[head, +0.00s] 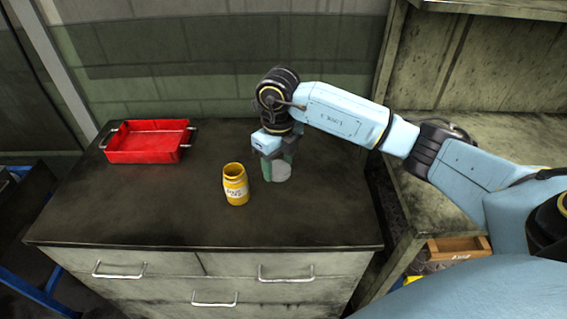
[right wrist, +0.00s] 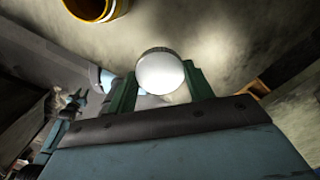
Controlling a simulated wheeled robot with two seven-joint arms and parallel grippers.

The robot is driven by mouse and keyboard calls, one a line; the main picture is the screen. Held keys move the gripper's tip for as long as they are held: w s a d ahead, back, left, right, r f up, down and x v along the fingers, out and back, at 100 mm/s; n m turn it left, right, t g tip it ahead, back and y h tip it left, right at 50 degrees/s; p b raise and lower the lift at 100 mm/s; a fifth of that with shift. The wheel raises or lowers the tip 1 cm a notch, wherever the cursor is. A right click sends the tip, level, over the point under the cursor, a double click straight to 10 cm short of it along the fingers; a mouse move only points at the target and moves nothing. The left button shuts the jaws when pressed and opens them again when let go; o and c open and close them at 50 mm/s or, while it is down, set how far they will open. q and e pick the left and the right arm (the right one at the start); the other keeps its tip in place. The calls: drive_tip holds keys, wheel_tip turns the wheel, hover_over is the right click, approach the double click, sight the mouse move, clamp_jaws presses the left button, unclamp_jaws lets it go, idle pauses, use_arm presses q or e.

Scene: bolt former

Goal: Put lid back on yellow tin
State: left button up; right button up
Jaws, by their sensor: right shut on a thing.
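The yellow tin (head: 236,188) stands upright on the dark cabinet top, with a pale label on its front and its mouth open. Part of its rim also shows at the top left of the right wrist view (right wrist: 97,10). My right gripper (head: 279,171) is just right of the tin, low over the cabinet top. Its green fingers are shut on a pale round lid (right wrist: 162,73), which shows as a grey-white disc in the head view (head: 282,172). I cannot tell whether the lid touches the top. My left gripper is not in view.
A red tray (head: 146,146) with metal handles sits at the back left of the cabinet top (head: 130,215). A shelf unit with a wooden box (head: 458,247) stands to the right. The top is clear around the tin.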

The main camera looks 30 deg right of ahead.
drive_tip(key=n, duration=0.1)
drive_tip(key=a+n, duration=0.1)
drive_tip(key=n, duration=0.1)
drive_tip(key=r+n, duration=0.1)
drive_tip(key=n, duration=0.1)
drive_tip(key=shift+s+a+r, duration=0.1)
drive_tip(key=shift+s+a, duration=0.1)
drive_tip(key=shift+s, duration=0.05)
drive_tip(key=n, duration=0.3)
drive_tip(key=shift+s+a+r, duration=0.15)
drive_tip(key=shift+a+r, duration=0.15)
drive_tip(key=s+a+r+n, duration=0.2)
drive_tip(key=n, duration=1)
drive_tip(key=s+a+r+n, duration=0.1)
drive_tip(key=s+a+n, duration=0.1)
drive_tip(key=n, duration=1.1)
drive_tip(key=shift+a+r, duration=0.25)
drive_tip(key=shift+r, duration=0.15)
